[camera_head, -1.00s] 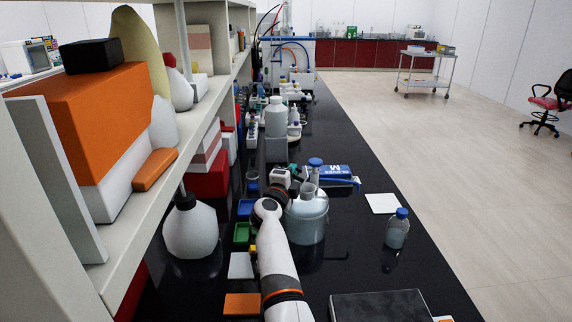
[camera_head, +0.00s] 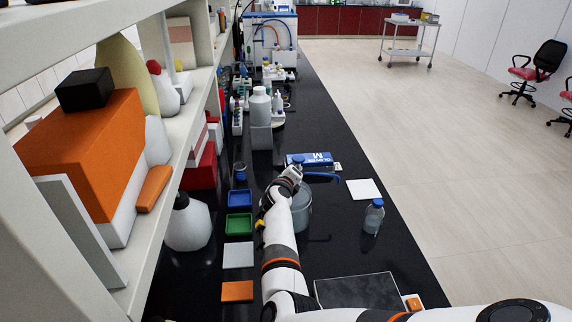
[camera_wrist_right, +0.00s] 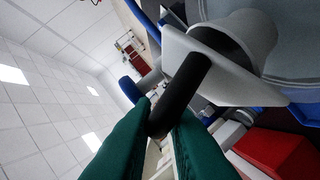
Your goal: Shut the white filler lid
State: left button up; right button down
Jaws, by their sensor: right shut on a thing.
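The canister (camera_head: 303,208) is grey-blue and see-through and stands on the black bench, partly behind my right arm. In the right wrist view the white filler lid (camera_wrist_right: 190,52) is a pale plate at a grey round neck (camera_wrist_right: 246,38), with a black bar (camera_wrist_right: 180,98) sticking out from it. My right gripper (camera_wrist_right: 160,122) has green fingers, one on each side of the bar's end, and is shut on it. The lid looks tilted; how far it stands from the neck's mouth is unclear. In the head view my right gripper (camera_head: 292,173) is small beside the canister's top. My left gripper is not in view.
A dark plate (camera_head: 358,292) lies in front.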

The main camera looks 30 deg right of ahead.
jog(key=shift+s+d, duration=0.1)
jog(key=shift+d, duration=0.2)
jog(key=c, duration=1.7)
grip_release()
jog(key=shift+o, duration=1.1)
jog(key=shift+s+d+f, duration=0.1)
jog(key=shift+d, duration=0.05)
